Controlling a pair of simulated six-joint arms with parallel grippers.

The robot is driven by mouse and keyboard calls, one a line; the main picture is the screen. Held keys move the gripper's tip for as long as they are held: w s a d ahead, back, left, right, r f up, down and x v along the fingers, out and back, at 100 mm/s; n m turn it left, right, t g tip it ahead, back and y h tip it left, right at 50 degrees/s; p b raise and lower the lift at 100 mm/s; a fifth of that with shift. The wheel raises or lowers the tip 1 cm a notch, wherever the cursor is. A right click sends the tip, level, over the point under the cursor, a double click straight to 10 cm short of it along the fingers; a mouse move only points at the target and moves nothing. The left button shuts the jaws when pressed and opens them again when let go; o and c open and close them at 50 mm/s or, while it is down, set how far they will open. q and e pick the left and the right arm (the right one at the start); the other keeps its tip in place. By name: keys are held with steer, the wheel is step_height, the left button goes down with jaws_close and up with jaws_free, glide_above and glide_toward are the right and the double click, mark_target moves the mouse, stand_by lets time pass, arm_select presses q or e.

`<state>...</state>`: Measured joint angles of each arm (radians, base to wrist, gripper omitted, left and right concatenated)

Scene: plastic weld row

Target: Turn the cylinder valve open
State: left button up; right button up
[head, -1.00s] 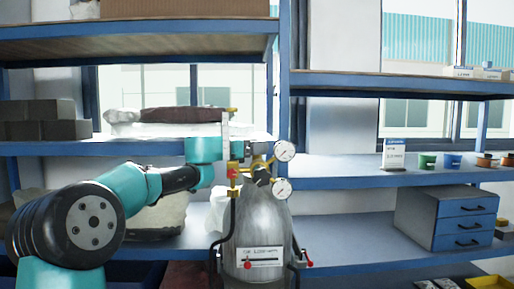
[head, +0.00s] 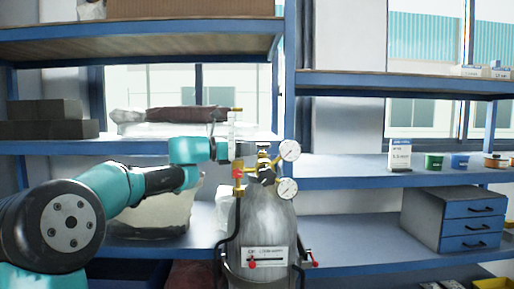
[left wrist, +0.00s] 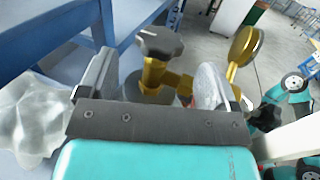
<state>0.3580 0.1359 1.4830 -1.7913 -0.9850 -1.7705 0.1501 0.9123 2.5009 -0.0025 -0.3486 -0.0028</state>
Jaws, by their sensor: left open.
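The grey gas cylinder (head: 268,222) stands upright in front of the shelving and carries a white label (head: 265,256). On its top is a brass valve (head: 262,160) with two round gauges (head: 289,151) on the right. In the left wrist view the valve's dark knob (left wrist: 160,40) sits on a brass stem (left wrist: 154,74). My left gripper (head: 242,151) is at the valve from the left. In the left wrist view its open fingers (left wrist: 153,84) stand on either side of the stem and knob, with nothing clamped. My right gripper is not seen.
Blue shelves (head: 380,178) stand behind the cylinder. A drawer unit (head: 470,222) and small pots (head: 434,162) are to the right. A white sack (head: 150,215) lies behind my left arm. A gauge (left wrist: 244,46) is close to the right finger in the wrist view.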

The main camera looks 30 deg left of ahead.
arm_select(q)
steer(key=v, duration=1.1)
steer(key=shift+s+a, duration=0.2)
steer(key=shift+s, duration=0.05)
